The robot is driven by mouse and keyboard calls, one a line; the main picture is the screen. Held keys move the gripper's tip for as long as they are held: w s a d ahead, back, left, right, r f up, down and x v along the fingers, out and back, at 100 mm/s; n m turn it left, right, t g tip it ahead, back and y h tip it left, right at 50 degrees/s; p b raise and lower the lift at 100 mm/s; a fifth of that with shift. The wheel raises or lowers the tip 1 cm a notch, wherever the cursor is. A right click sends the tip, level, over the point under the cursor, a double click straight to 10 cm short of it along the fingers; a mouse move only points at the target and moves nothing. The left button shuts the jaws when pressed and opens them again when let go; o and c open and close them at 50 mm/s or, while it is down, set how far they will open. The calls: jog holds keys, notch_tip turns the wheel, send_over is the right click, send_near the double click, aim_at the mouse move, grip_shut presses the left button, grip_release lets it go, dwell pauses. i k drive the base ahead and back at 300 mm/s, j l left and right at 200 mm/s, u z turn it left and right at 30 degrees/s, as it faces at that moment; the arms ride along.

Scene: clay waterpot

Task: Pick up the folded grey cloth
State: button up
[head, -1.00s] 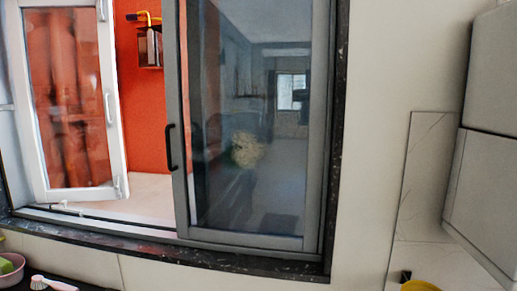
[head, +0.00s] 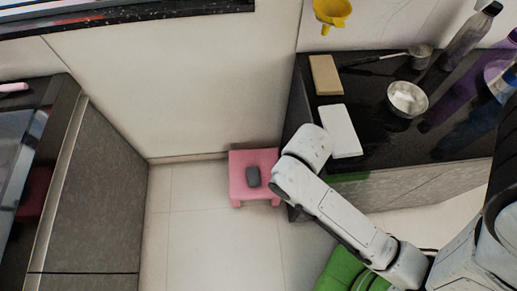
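A small dark grey block-like thing (head: 253,176), which looks like the folded grey cloth, lies on top of a low pink stool (head: 239,190). The stool stands on the floor against the wall, at the middle of the head view. It is too small to make out any folds. My white arm reaches in from the lower right, and its bent joint is just right of the stool. My gripper does not show, and nothing is seen touching the grey thing.
A black counter (head: 375,140) at the right holds a white board (head: 340,130), a brown block (head: 325,75), a metal bowl (head: 407,99) and bottles. A yellow funnel (head: 332,12) is above it. A green thing (head: 345,265) is below my arm. Tiled floor (head: 205,235) left of it is clear.

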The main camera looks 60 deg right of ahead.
aim_at(254, 179)
jog(key=k+l+z, duration=0.1)
jog(key=k+l, duration=0.15)
jog(key=k, duration=0.3)
jog(key=k+l+z, duration=0.1)
jog(key=k+l, duration=0.25)
jog(key=k, duration=0.15)
jog(key=i+j+u, duration=0.15)
jog(key=i+j, duration=0.55)
jog(key=i+l, duration=0.2)
jog(key=i, duration=0.2)
jog(key=i+l+u, duration=0.1)
jog(key=i, duration=0.25)
